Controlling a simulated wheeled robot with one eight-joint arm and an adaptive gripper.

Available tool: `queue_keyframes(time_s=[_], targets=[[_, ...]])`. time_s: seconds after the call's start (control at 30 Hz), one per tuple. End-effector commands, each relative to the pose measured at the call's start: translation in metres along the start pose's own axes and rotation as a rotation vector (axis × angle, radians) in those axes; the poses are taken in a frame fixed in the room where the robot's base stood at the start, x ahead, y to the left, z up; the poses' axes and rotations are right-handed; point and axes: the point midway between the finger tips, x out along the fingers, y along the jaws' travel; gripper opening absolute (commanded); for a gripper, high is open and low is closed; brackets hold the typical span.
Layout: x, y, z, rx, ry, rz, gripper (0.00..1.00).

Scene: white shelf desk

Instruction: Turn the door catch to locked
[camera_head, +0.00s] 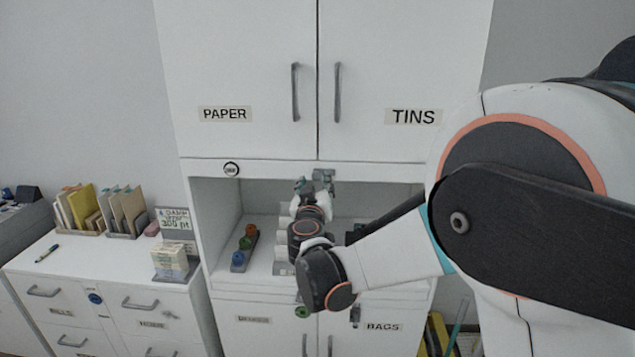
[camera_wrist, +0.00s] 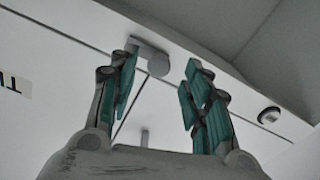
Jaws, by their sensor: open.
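The door catch (camera_head: 324,173) is a small grey piece on the strip just below the upper doors, near the seam between them. In the wrist view the catch (camera_wrist: 157,62) shows as a round grey disc with a short bar. My gripper (camera_head: 314,184) is at the catch in the head view and partly covers it. In the wrist view my gripper (camera_wrist: 163,82) is open, its green-padded fingers apart, with the disc between the fingertips, closer to the left finger. I cannot tell whether either finger touches it.
Upper doors labelled PAPER (camera_head: 225,114) and TINS (camera_head: 413,117) are closed, with vertical handles (camera_head: 295,92). Below, the open niche holds coloured round items (camera_head: 245,243). A low drawer cabinet (camera_head: 100,275) stands left.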

Motion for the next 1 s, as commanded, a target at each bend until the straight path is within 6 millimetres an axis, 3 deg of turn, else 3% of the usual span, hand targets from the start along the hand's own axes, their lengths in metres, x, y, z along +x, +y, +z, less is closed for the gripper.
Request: queue_keyframes(time_s=[0.1, 0.3, 0.67, 0.87, 1.0], targets=[[0.020, 0.001, 0.001, 0.000, 0.000, 0.001, 0.44], [0.038, 0.000, 0.001, 0.000, 0.000, 0.000, 0.44], [0.042, 0.000, 0.000, 0.000, 0.000, 0.000, 0.44], [0.042, 0.000, 0.000, 0.000, 0.000, 0.000, 0.00], [0.042, 0.000, 0.000, 0.000, 0.000, 0.000, 0.00]])
